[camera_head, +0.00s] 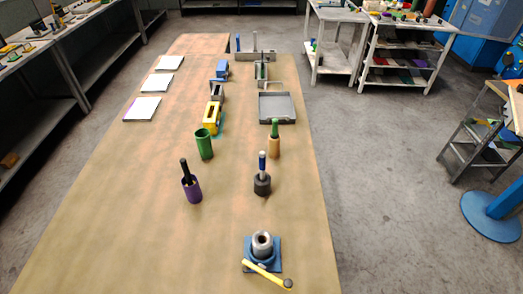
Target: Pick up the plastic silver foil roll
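A silver-grey roll-like cylinder (262,242) with a dark hole in its top stands upright on a blue square base (249,262) near the front of the long wooden table (120,220). It looks like the silver foil roll, though its material cannot be told. A yellow-handled tool (262,273) with a dark round end lies across the front of the base. Neither of my grippers is in view.
Behind stand a dark grey holder (262,185) with a blue-and-white handle, a purple holder (192,188), a green cup (204,144) and a green-topped tan holder (274,144). A grey tray (292,108) is farther back. The table's front left is clear.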

